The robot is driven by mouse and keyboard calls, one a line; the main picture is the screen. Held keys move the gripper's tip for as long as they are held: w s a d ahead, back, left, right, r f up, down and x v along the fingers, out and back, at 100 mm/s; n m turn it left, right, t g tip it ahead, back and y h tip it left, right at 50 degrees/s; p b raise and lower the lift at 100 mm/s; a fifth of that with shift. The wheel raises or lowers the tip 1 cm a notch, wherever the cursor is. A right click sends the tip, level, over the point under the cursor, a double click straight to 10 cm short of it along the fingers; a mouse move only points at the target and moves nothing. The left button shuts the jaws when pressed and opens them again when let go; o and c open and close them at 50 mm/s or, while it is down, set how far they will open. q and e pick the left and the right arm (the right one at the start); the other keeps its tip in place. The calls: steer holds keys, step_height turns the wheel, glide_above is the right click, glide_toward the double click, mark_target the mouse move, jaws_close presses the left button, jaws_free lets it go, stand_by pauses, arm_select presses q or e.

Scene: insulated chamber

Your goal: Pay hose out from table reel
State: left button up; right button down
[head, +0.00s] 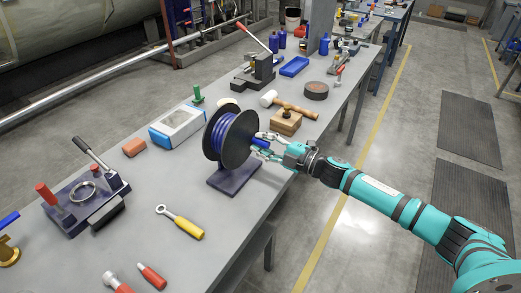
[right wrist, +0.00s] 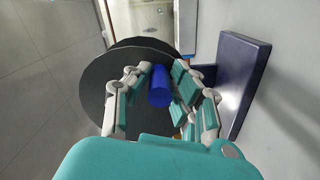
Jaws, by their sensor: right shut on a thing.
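The table reel (head: 238,140) has black round flanges with blue hose (head: 211,139) wound between them, and it stands on a dark base plate (head: 234,179) on the bench. My right gripper (head: 262,145) is at the right side of the reel, close to its flange. My left gripper is out of view.
A light box (head: 178,127) stands left of the reel. A wooden block (head: 286,123) and a mallet (head: 292,105) lie behind the gripper. A yellow-handled wrench (head: 181,223) lies in front. The bench's right edge runs beneath my right arm; open floor lies beyond.

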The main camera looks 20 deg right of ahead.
mark_target(255, 124)
steer(key=n, duration=0.1)
steer(key=r+n, duration=0.1)
steer(key=n, duration=0.1)
steer(key=r+n, duration=0.1)
steer(key=shift+w+d+r+n, duration=0.2)
steer(key=shift+w+d+n, duration=0.1)
steer(key=shift+d, duration=0.1)
steer(key=shift+r+n, duration=0.6)
steer(key=shift+n, duration=0.55)
steer(key=shift+r+n, duration=0.6)
steer(key=shift+n, duration=0.55)
steer(key=c, duration=1.2)
jaws_free()
steer(key=shift+o, duration=0.2)
steer(key=v, duration=1.2)
